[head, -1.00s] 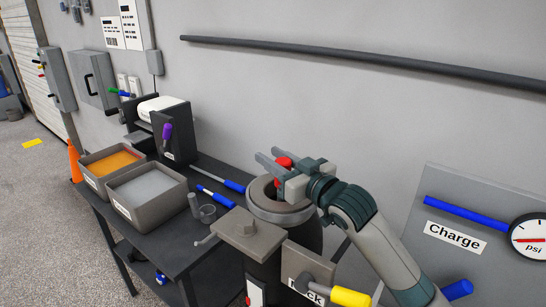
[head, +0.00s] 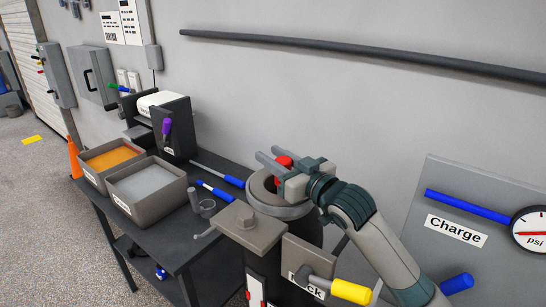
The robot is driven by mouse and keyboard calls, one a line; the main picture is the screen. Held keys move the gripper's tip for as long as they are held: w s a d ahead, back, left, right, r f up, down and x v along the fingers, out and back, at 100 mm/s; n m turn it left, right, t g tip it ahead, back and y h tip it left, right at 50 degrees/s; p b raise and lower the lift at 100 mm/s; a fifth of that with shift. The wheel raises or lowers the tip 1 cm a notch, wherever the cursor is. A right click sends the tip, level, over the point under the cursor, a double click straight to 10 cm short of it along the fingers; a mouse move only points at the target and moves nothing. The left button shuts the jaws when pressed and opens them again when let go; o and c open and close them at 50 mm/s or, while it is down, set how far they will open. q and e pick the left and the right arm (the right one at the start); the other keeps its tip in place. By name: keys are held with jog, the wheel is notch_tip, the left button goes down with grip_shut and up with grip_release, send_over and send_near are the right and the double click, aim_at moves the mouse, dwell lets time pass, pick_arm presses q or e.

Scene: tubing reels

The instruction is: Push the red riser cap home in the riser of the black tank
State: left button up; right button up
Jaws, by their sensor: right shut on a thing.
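The black tank (head: 283,236) stands at the right end of the dark table, with a grey ring-shaped riser (head: 262,203) at its top. The red riser cap (head: 284,161) shows between the fingers of my right gripper (head: 273,160), which is shut on it. Gripper and cap are at the riser's mouth, toward its far side. The cap's lower part is hidden by the gripper, so I cannot tell whether it sits in the riser or above it. My left gripper is not in view.
A grey block (head: 244,226) and a yellow-handled lever (head: 351,291) stick out near the tank's front. Two bins (head: 147,208), blue-handled tools (head: 215,192) and a clear cup (head: 207,208) are on the table. A Charge panel (head: 470,200) with a gauge is at right.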

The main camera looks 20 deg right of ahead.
jog(key=o, duration=1.1)
jog(key=shift+f, duration=0.15)
jog(key=shift+s+d+b, duration=0.2)
jog(key=shift+s+b, duration=0.1)
jog(key=shift+s, duration=0.15)
jog(key=b+v, duration=0.4)
jog(key=v, duration=0.6)
jog(key=shift+s+d+f, duration=0.15)
jog(key=shift+s, duration=0.15)
jog(key=shift+s+r+p, duration=0.15)
jog(key=shift+r+p, duration=0.2)
jog(key=shift+p, duration=0.4)
jog(key=shift+p+v, duration=2.75)
jog(key=shift+p, duration=1.3)
jog(key=shift+f, duration=0.2)
